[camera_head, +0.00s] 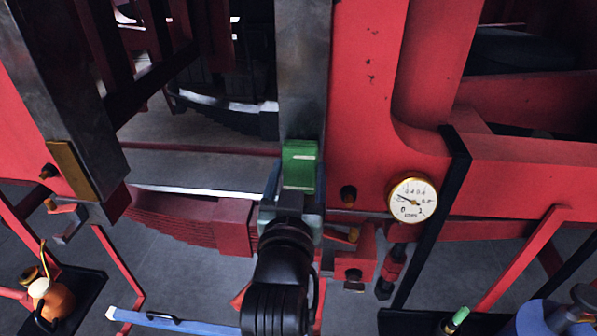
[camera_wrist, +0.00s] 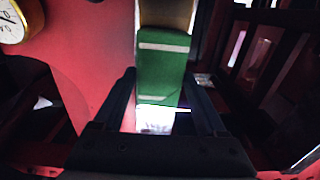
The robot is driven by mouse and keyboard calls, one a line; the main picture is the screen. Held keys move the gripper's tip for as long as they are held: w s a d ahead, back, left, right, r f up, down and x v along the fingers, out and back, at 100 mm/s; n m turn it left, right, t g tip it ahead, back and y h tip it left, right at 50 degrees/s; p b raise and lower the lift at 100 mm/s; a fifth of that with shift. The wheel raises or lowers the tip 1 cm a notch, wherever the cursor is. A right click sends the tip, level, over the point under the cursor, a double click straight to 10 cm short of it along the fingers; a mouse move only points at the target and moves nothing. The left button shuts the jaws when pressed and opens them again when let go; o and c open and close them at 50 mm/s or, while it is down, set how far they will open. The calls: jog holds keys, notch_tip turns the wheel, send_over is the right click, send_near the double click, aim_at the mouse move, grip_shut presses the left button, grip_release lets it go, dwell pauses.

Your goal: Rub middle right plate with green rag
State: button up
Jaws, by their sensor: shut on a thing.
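The green rag (camera_head: 300,165), a block-like green piece with a pale stripe, is in my gripper (camera_head: 290,196) at a grey upright post (camera_head: 303,70). In the wrist view the rag (camera_wrist: 163,68) sits between the two dark fingers of my gripper (camera_wrist: 160,88), which are shut on it. A brownish brass-like surface (camera_wrist: 166,14) shows just beyond the rag's far end, possibly the middle right plate, mostly hidden. I cannot tell whether the rag touches it. Another brass plate (camera_head: 72,170) is on the left post.
A round gauge (camera_head: 412,199) is on the red frame right of my gripper; it also shows in the wrist view (camera_wrist: 14,18). A black bar (camera_head: 432,220) runs beside it. An orange oil can (camera_head: 52,298) stands on a dark tray at lower left. Red beams crowd both sides.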

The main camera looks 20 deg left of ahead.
notch_tip(320, 180, down, 15)
jog(key=b, duration=1.1)
jog(key=shift+b, duration=0.35)
jog(key=shift+r, duration=0.1)
jog(key=shift+p+v, duration=0.5)
jog(key=shift+v, duration=2.45)
jog(key=v, duration=0.3)
jog(key=shift+w, duration=0.1)
jog(key=x, duration=0.6)
jog(key=shift+w, duration=0.35)
